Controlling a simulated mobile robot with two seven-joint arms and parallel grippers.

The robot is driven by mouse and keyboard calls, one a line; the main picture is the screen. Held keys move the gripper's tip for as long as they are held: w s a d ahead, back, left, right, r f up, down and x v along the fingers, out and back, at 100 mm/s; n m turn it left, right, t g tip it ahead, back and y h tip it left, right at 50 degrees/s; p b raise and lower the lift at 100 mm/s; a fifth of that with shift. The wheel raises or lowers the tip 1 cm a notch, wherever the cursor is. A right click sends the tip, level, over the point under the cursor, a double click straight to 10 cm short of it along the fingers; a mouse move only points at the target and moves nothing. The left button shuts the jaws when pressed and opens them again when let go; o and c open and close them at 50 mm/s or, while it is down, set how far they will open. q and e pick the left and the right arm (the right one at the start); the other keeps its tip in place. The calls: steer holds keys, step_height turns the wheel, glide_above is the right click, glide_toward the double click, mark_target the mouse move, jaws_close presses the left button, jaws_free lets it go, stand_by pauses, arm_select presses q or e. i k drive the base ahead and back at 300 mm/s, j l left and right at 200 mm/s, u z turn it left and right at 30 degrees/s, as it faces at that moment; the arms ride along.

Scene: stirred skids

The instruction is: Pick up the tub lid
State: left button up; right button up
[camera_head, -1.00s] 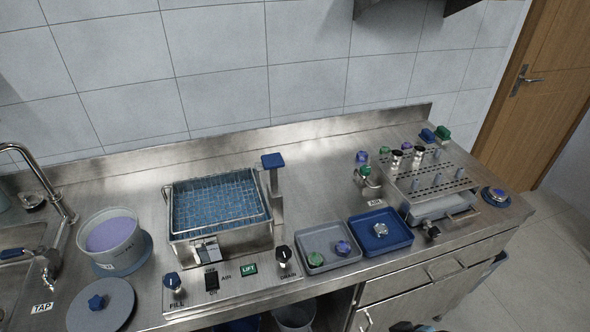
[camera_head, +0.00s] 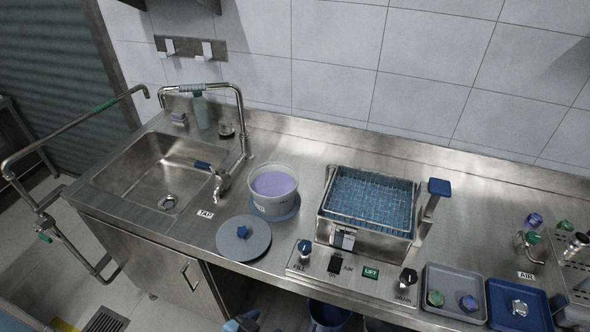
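The tub lid (camera_head: 258,249) is a flat, round grey disc with a blue star-shaped knob (camera_head: 242,231) on top. It lies flat on the steel counter at the front, between the sink and the control panel. The tub (camera_head: 262,203) is whitish and round, holds purple contents, and stands uncovered on a blue round base (camera_head: 291,211) just behind the lid. I cannot make out either gripper. A small blue and grey part (camera_head: 243,323) shows at the bottom edge, but I cannot tell what it is.
The sink (camera_head: 135,168) with its tap (camera_head: 241,120) is left of the lid. A bath with a blue basket (camera_head: 368,198) stands to the right, its control panel (camera_head: 345,270) in front. Grey (camera_head: 455,314) and blue (camera_head: 545,322) trays stand farther right.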

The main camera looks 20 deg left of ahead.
mark_target(242, 238)
steer(key=u, duration=1.15)
steer(key=z, duration=0.1)
steer(key=k, duration=0.05)
